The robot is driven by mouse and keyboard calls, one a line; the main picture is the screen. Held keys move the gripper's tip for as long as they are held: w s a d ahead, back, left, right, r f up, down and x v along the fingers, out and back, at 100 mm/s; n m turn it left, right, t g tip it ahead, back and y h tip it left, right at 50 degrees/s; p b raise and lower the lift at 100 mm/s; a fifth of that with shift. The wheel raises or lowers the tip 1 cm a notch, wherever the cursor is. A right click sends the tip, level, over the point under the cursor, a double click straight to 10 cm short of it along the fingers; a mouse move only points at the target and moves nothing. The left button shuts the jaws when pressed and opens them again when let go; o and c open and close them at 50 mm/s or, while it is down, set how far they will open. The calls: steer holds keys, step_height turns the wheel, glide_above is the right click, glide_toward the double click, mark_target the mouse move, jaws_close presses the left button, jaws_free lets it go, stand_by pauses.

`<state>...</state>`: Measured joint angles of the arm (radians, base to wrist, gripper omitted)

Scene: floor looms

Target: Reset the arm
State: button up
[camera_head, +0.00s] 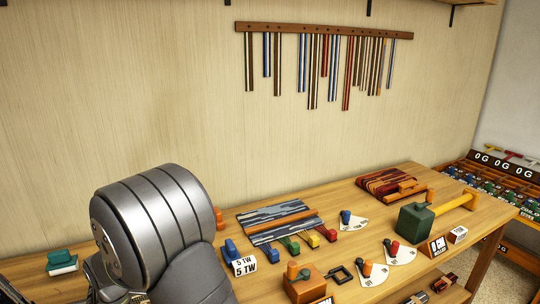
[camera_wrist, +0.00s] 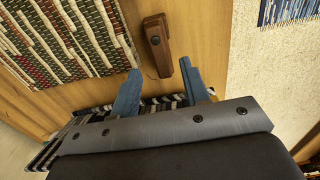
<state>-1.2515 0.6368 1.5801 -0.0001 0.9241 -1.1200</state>
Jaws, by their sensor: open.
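My arm shows large and grey at the lower left of the head view, in front of the wooden table (camera_head: 352,208). My gripper's fingertips are not visible there. In the wrist view my gripper (camera_wrist: 159,67) is open, with its two blue fingers apart and nothing held between them. A brown wooden block-like object (camera_wrist: 158,45) lies just beyond the fingertips, apart from them as far as I can tell. A patterned woven textile (camera_wrist: 68,35) lies to its left, and a dark striped textile (camera_wrist: 62,140) is partly hidden under the gripper.
The table bears a grey striped weaving (camera_head: 280,222), a red weaving (camera_head: 388,183), a green block-like tool (camera_head: 415,222), white fan-shaped cards (camera_head: 374,274) and small coloured pieces. A rack of hanging strips (camera_head: 322,31) is on the wall.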

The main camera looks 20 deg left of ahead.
step_height(320, 180, down, 5)
steer(key=shift+r, duration=0.15)
steer(key=shift+w+a+r+m, duration=0.1)
steer(key=shift+w+a+m, duration=0.1)
steer(key=shift+m, duration=0.85)
steer(key=shift+w+a+m, duration=0.1)
steer(key=shift+w+m, duration=0.05)
steer(key=shift+m, duration=0.9)
steer(key=o, duration=1.3)
steer(key=shift+c, duration=0.2)
steer(key=shift+n, duration=0.7)
steer(key=w+r, duration=0.3)
steer(key=r, duration=0.1)
steer(key=w+r, duration=0.4)
steer(key=w+d+r+n, duration=0.2)
steer(key=w+d+r, duration=0.2)
steer(key=w+r, duration=0.65)
steer(key=shift+n, duration=0.3)
steer(key=f, duration=0.2)
steer(key=s+f, duration=0.1)
steer(key=f, duration=0.2)
steer(key=s+f, duration=0.1)
steer(key=f, duration=0.1)
steer(key=shift+d+f, duration=0.2)
steer(key=shift+f, duration=0.2)
